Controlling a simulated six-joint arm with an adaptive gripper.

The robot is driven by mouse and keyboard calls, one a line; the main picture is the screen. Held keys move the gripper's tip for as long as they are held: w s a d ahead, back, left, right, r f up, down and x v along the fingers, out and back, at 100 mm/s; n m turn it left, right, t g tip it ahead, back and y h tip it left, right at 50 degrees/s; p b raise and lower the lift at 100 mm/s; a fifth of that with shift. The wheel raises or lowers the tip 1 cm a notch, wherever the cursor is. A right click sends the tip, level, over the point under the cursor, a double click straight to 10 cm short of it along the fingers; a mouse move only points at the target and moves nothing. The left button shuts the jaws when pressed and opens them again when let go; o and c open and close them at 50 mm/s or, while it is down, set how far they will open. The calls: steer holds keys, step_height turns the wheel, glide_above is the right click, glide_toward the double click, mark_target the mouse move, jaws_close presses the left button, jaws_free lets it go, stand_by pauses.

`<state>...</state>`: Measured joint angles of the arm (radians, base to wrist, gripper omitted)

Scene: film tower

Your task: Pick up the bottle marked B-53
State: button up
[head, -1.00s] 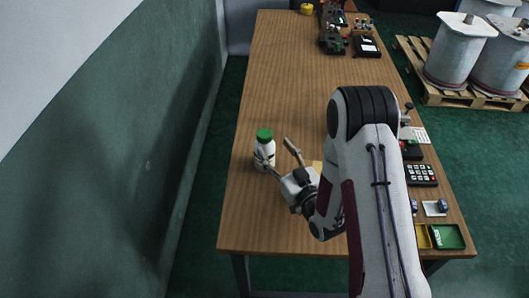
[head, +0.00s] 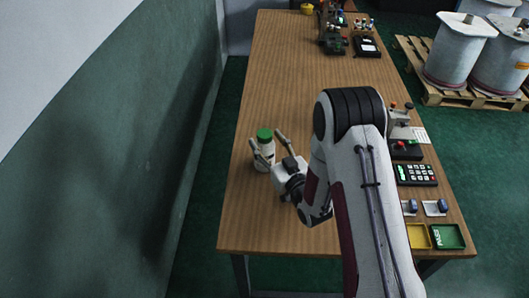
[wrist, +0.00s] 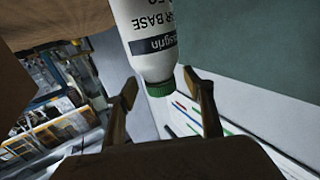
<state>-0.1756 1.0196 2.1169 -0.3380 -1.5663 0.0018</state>
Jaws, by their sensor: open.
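A white bottle (head: 264,152) with a green cap stands upright near the left edge of the wooden table. It also shows in the wrist view (wrist: 153,38), upside down in the picture, with part of its printed label in sight; I cannot read B-53 there. My gripper (head: 267,141) is open at the bottle, with one finger on its left side and the other on its right. In the wrist view the two fingers of my gripper (wrist: 163,87) stand apart, with the green cap between their tips. I cannot tell whether either finger touches the bottle.
The wooden table (head: 290,85) is clear beyond the bottle. A keypad device (head: 416,174), a yellow tray (head: 418,236) and a green tray (head: 447,236) lie along its right side. Machines (head: 333,42) stand at the far end. A green wall (head: 150,150) runs along the left.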

steer(key=shift+x, duration=1.05)
steer(key=shift+c, duration=0.4)
steer(key=shift+r, duration=0.1)
jaws_close()
